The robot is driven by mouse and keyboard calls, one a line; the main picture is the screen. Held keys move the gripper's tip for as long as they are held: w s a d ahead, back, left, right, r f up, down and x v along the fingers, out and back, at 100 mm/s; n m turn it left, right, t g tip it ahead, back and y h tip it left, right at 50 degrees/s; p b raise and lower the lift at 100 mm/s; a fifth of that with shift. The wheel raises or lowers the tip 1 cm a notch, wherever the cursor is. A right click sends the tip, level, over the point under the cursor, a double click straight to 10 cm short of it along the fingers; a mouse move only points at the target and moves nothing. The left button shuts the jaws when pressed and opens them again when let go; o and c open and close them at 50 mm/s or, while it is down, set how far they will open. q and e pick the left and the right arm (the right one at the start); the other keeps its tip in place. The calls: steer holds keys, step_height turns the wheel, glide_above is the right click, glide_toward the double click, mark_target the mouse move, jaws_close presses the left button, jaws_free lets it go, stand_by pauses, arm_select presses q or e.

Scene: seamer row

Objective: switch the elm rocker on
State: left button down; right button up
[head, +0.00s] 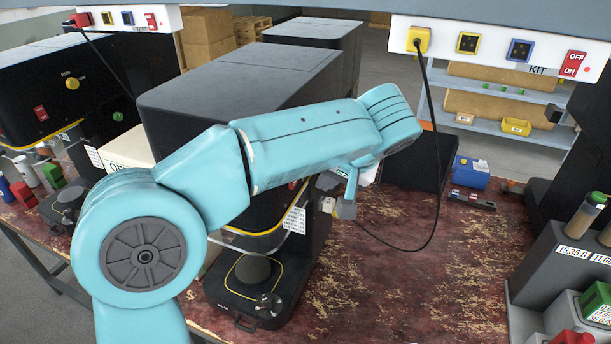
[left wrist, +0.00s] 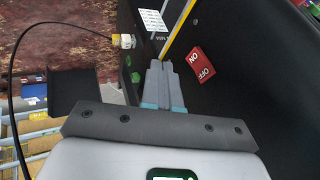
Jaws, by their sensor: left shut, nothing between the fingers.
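A red rocker marked ON and OFF (left wrist: 201,65) sits on the black machine's face in the left wrist view, just right of my fingertips and apart from them. I cannot read the name elm on any label. My left gripper (left wrist: 160,66) is shut and empty, its grey fingers pointing at the machine's face. In the head view, the left gripper (head: 346,208) hangs beside the middle black machine (head: 240,85). My right gripper is not in view.
Another red rocker (head: 575,64) is on the overhead strip near a KIT label, and one (head: 40,113) is on the left machine. A black cable (head: 432,150) hangs from a yellow plug (head: 418,39). The red worn bench (head: 450,270) has free room right of the middle machine.

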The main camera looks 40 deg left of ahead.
arm_select(q)
steer(key=a, duration=0.3)
steer(key=s+a+f+p, duration=0.1)
steer(key=shift+a, duration=0.15)
steer(key=shift+w, duration=0.15)
steer(key=shift+a+f+b, duration=0.15)
steer(key=shift+a+b, duration=0.15)
steer(key=shift+b, duration=0.1)
